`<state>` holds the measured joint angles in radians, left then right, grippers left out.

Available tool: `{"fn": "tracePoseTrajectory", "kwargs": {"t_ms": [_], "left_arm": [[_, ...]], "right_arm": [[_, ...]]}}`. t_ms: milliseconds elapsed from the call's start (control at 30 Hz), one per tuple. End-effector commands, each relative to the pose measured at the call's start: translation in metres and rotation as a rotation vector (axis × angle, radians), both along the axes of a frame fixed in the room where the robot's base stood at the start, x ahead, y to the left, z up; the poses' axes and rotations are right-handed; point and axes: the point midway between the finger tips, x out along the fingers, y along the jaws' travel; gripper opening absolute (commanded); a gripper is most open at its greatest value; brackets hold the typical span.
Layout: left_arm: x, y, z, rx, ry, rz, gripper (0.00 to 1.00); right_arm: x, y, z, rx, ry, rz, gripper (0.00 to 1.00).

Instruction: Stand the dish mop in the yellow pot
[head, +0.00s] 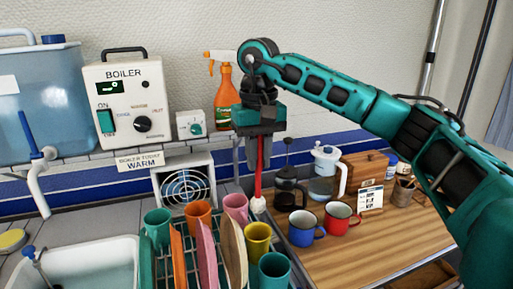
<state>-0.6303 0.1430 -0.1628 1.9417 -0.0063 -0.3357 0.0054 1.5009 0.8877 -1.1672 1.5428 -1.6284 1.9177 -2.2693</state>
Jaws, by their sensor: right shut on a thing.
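My right gripper (252,158) points down above the back of the dish rack and is shut on the red handle of the dish mop (259,172). The mop hangs upright with its white head (258,204) down, between the rack and the wooden counter. Whether the head touches anything is unclear. I cannot clearly identify the yellow pot. A yellow cup (257,240) stands in the rack just below the mop head, and a low round yellow thing (12,240) sits at the far left by the sink. My left gripper is not in view.
The dish rack (222,272) holds several coloured cups and plates. A blue mug (305,229), a red mug (341,217) and a cafetiere (289,188) stand close to the right. An orange spray bottle (223,98) stands behind. The sink (85,268) is at front left. The front wooden counter is clear.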

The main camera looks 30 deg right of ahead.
Motion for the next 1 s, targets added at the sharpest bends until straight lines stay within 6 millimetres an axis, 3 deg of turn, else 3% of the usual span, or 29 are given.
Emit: {"fn": "tracePoseTrajectory", "kwargs": {"t_ms": [267,500,1000], "left_arm": [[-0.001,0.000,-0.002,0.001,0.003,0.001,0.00],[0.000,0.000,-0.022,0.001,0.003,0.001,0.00],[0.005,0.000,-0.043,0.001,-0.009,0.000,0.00]], "right_arm": [[-0.001,0.000,-0.024,-0.001,0.002,0.000,0.00],[0.000,0.000,-0.046,-0.001,0.000,0.000,0.00],[0.000,0.000,-0.085,-0.001,0.001,0.000,0.00]]}}
